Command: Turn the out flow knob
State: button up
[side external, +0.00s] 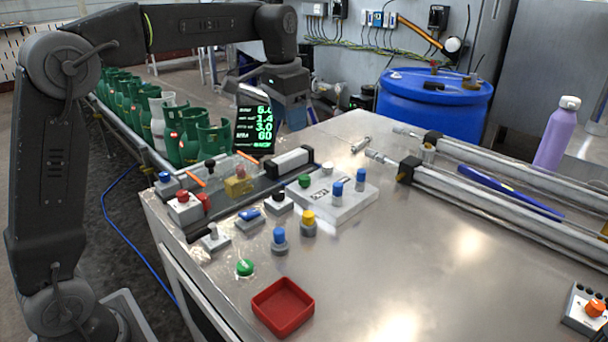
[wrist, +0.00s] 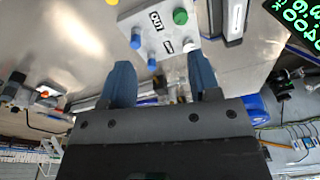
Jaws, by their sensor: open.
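A light grey control box (side external: 325,207) stands on the metal table, with a green knob (side external: 304,180), a white knob (side external: 327,168) and two blue knobs (side external: 337,190) (side external: 361,178) on top. In the wrist view the box's OUT label (wrist: 157,20) lies between the green knob (wrist: 180,16) and one blue knob (wrist: 135,42). The other blue knob (wrist: 152,63) and white knob (wrist: 188,46) flank a second label. My gripper (side external: 288,115) is open and empty, above and behind the box; its blue fingers (wrist: 161,78) are spread apart, touching no knob.
Several small buttons and switches, including a yellow-topped one (side external: 308,221), stand in front of the box. A red tray (side external: 283,307) is at the table's front. A black display (side external: 254,130) is left of the gripper. Long metal cylinders (side external: 490,205) lie to the right.

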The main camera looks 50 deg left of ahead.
jog(key=g, duration=0.1)
send_near(304, 177)
jog(key=shift+m, duration=0.4)
jog(key=f, duration=0.9)
jog(key=shift+w+a+f, duration=0.1)
jog(key=shift+w+f, duration=0.1)
jog(key=shift+w, duration=0.05)
jog(key=c, duration=0.9)
